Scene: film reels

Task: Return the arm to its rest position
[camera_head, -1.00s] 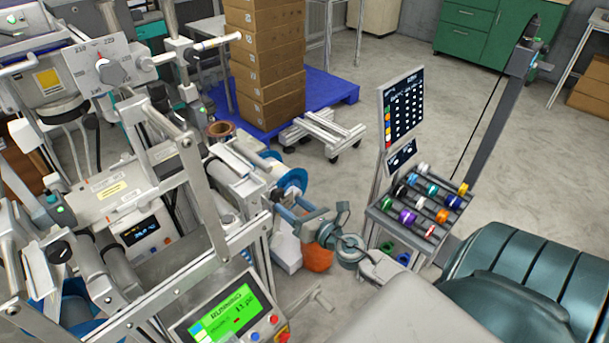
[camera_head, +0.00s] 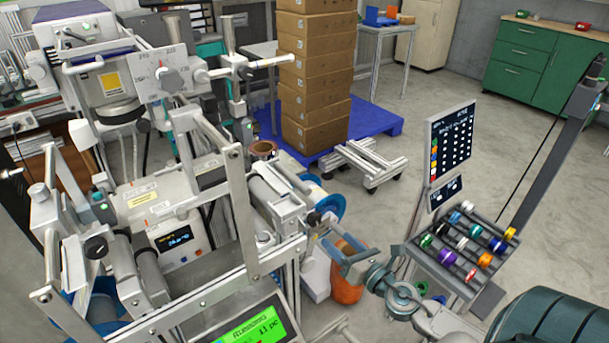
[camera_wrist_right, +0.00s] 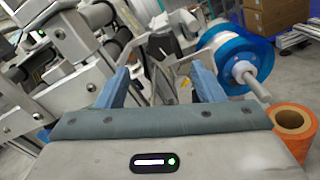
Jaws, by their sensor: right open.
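My right arm comes in from the lower right in the head view. Its gripper (camera_head: 330,240) is beside the machine, near the blue-flanged reel (camera_head: 328,205) and the orange roll (camera_head: 347,285). In the right wrist view the two blue fingers of this gripper (camera_wrist_right: 159,78) stand wide apart with nothing held between them. Grey machine parts show beyond the gap. The blue reel (camera_wrist_right: 232,58) with its white core is just beyond and right of the right finger; contact cannot be told. The orange roll (camera_wrist_right: 293,132) is at lower right. My left gripper is not in view.
The metal-framed machine (camera_head: 225,220) fills the left, with a green display (camera_head: 250,328) in front. A rack (camera_head: 415,260) of coloured spools stands right of the arm under a dark board (camera_head: 450,140). Stacked boxes (camera_head: 315,90) stand on a blue pallet (camera_head: 378,118). Open floor lies at right.

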